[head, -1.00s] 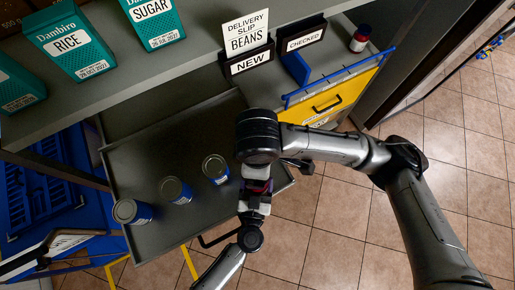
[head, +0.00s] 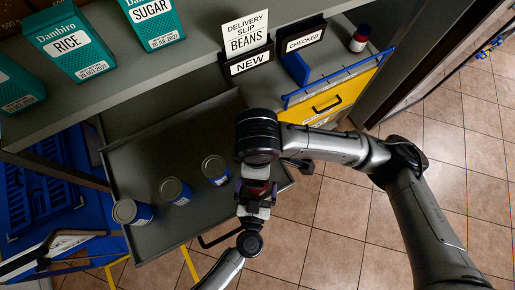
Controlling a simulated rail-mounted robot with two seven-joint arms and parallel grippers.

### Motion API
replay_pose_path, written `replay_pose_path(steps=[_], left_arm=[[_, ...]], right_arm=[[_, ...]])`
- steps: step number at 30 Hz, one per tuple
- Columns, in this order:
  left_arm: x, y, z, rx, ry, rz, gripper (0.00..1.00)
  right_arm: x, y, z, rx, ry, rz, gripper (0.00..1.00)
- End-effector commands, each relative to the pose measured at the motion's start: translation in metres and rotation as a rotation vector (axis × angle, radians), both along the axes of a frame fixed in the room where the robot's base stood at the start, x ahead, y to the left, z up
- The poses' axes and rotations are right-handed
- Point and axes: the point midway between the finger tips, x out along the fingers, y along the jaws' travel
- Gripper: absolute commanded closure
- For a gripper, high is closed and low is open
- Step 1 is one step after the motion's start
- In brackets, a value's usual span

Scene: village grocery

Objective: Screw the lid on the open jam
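My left gripper (head: 256,194) is raised in front of the tray, with its wrist below it at the bottom centre of the head view. A small dark red jam jar (head: 258,186) shows between its purple fingers, mostly covered. My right arm comes in from the right, and its thick black wrist (head: 257,136) is directly above the jar. The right gripper's fingers are hidden under this wrist, so I cannot see the lid or how it sits on the jar.
A dark tray (head: 150,170) holds several blue cans (head: 174,191). On the shelf stand green boxes (head: 72,43), a beans slip (head: 246,38), a "checked" sign (head: 304,41) and a dark red-topped jar (head: 360,39). A yellow drawer front (head: 335,100) is at the right.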

Motion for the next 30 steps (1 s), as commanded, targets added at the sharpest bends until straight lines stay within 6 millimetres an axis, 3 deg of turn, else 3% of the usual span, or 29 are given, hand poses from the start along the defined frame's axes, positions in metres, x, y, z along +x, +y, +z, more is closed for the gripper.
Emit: replay_pose_path(steps=[15, 22, 30], left_arm=[[-0.097, 0.013, -0.001, 0.000, 0.003, -0.001, 0.00], [-0.119, 0.015, 0.000, 0.000, 0.002, -0.001, 0.00], [-0.125, 0.016, 0.000, -0.001, 0.000, 0.000, 0.00]], right_arm=[[0.000, 0.000, 0.003, 0.000, 0.000, 0.000, 0.12], [0.000, 0.000, 0.003, 0.000, 0.000, 0.000, 0.12], [0.000, 0.000, 0.003, 0.000, 0.000, 0.000, 0.12]])
